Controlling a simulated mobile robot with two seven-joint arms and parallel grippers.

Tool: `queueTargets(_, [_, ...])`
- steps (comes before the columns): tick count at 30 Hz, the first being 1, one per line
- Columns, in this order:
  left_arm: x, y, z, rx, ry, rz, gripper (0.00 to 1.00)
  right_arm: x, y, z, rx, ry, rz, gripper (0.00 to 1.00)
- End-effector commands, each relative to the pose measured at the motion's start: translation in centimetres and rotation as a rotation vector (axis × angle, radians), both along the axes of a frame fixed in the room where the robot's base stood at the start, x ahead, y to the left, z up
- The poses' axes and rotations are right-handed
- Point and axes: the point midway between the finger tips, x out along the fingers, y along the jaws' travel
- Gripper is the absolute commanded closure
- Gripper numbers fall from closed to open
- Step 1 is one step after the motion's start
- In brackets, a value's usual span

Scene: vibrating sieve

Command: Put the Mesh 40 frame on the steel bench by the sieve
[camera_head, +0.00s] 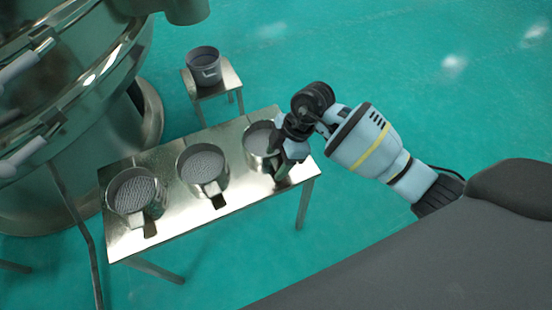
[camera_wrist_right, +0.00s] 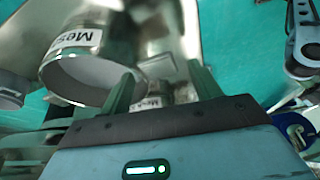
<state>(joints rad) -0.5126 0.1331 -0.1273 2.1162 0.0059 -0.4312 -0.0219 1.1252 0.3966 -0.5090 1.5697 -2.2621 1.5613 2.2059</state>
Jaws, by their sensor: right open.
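Three round metal mesh frames stand on a steel bench (camera_head: 160,225) beside the large sieve machine (camera_head: 70,110): left frame (camera_head: 135,190), middle frame (camera_head: 203,165) and right frame (camera_head: 258,160). A fourth round frame (camera_head: 205,72) rests on a small steel stand behind. My right gripper (camera_head: 284,162) is at the right frame, covering part of it. In the wrist view its open fingers (camera_wrist_right: 162,90) lie either side of a small label reading "Mesh". A larger label (camera_wrist_right: 78,40) on a metal ring starts with "Mes". The mesh numbers are not readable. My left gripper is out of view.
The small stand (camera_head: 228,78) sits beyond the bench's back edge. The sieve machine's rounded body and clamps crowd the left. Bare bench top shows between the frames and along the front edge. Green floor is open behind my right arm.

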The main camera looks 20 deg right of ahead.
Motion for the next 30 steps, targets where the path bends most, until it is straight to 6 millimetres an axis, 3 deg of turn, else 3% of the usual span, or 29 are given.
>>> queueTargets(9, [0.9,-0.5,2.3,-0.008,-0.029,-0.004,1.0,-0.2,-2.3,6.0,-0.002,-0.006,0.0,0.37])
queueTargets(15, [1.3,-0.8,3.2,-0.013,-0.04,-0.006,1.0,-0.4,-3.5,8.9,-0.001,-0.004,0.0,0.37])
queueTargets(21, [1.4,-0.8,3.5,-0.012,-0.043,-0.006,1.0,-0.5,-4.1,10.2,0.0,-0.002,0.001,0.37])
queueTargets(30, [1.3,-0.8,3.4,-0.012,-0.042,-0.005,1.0,-0.5,-4.2,10.3,0.001,-0.001,0.001,0.37])
